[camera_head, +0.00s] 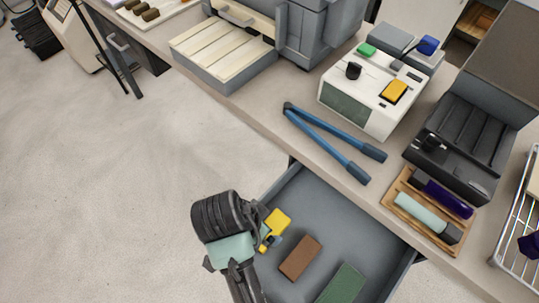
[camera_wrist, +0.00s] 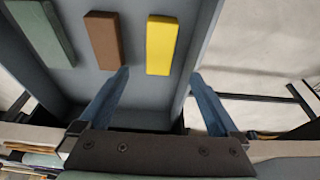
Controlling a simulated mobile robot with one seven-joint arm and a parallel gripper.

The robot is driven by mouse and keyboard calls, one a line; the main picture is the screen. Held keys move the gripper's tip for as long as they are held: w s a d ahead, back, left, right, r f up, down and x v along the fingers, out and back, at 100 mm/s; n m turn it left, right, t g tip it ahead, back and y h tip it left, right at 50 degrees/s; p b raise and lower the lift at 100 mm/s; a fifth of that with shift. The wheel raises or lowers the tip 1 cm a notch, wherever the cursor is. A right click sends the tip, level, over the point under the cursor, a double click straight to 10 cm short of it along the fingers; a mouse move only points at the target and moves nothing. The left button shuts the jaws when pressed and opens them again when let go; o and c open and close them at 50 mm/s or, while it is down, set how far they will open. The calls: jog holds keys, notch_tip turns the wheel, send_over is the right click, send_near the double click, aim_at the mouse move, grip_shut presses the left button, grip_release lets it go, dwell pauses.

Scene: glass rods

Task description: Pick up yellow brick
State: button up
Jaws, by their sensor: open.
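The yellow brick (camera_head: 278,221) lies in the open grey drawer, near its left side, partly hidden by my gripper in the head view. In the wrist view the yellow brick (camera_wrist: 162,45) is upright in the picture, just beyond the fingertips and between their lines. My gripper (camera_wrist: 159,75) is open and empty, with one blue finger on each side of the brick's line. In the head view my gripper (camera_head: 268,242) is over the drawer's left part beside the brick. I cannot tell its exact height above the brick.
A brown brick (camera_head: 300,258) and a green brick (camera_head: 341,284) lie in the drawer (camera_head: 310,205) to the right. The drawer walls stand close around. Above, the counter holds blue-handled tongs (camera_head: 330,138), a white device (camera_head: 360,100) and a wooden tray (camera_head: 395,208).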

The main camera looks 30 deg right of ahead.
aim_at(278, 221)
jog(key=x, duration=0.4)
jog(key=shift+f, duration=0.15)
jog(key=b+x, duration=0.1)
jog(key=x, duration=0.4)
jog(key=shift+s+a+f, duration=0.1)
grip_shut()
